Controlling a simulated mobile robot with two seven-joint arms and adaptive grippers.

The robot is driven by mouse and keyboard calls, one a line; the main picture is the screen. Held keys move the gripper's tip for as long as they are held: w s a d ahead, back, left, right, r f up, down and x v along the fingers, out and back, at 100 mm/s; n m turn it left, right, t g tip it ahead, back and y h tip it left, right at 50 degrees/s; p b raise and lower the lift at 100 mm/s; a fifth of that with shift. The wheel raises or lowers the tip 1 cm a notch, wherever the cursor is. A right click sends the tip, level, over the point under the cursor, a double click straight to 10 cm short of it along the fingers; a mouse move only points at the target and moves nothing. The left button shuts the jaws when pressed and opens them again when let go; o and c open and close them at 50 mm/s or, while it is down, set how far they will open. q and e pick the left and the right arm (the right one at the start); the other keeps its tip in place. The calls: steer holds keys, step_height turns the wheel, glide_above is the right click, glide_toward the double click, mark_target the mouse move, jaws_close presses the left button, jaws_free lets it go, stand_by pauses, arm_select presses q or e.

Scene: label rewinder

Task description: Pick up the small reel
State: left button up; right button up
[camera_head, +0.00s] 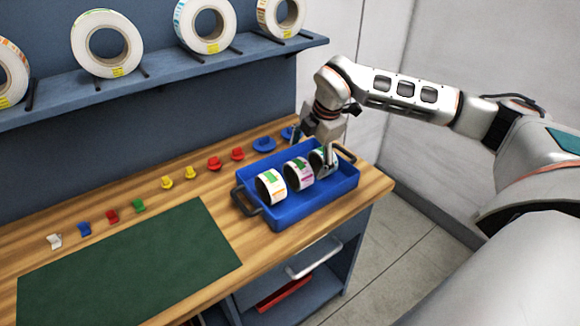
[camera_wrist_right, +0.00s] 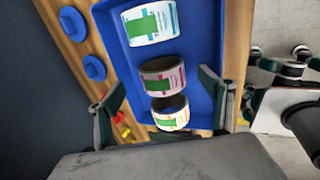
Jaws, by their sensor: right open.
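Three small white reels stand on edge in a row in the blue tray (camera_head: 299,207). The left reel (camera_head: 270,187) has a green patch and yellow marks, the middle reel (camera_head: 298,173) green and purple, and the right reel (camera_head: 318,160) is partly hidden by my gripper. My right gripper (camera_head: 313,154) is open above the tray's right end. In the right wrist view my two fingers (camera_wrist_right: 160,85) are spread wide, with nothing held. The right reel (camera_wrist_right: 150,22) shows beyond the fingertips, the middle reel (camera_wrist_right: 163,75) and left reel (camera_wrist_right: 171,114) between them. My left gripper is out of view.
Blue discs (camera_head: 263,144) lie behind the tray, against the wall side. Several coloured clips and a green mat (camera_head: 130,265) lie to the left on the wooden bench (camera_head: 218,187). Large reels (camera_head: 106,43) stand on the shelf (camera_head: 160,80) above. A drawer handle (camera_head: 313,258) juts out below.

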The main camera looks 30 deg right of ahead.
mark_target(303, 171)
step_height(303, 171, down, 2)
steer(key=shift+a+f, duration=0.1)
steer(key=x, duration=0.2)
steer(key=p+x, duration=0.1)
steer(key=x, duration=0.2)
steer(key=shift+w, duration=0.25)
steer(key=shift+c, duration=0.4)
steer(key=c, duration=1.1)
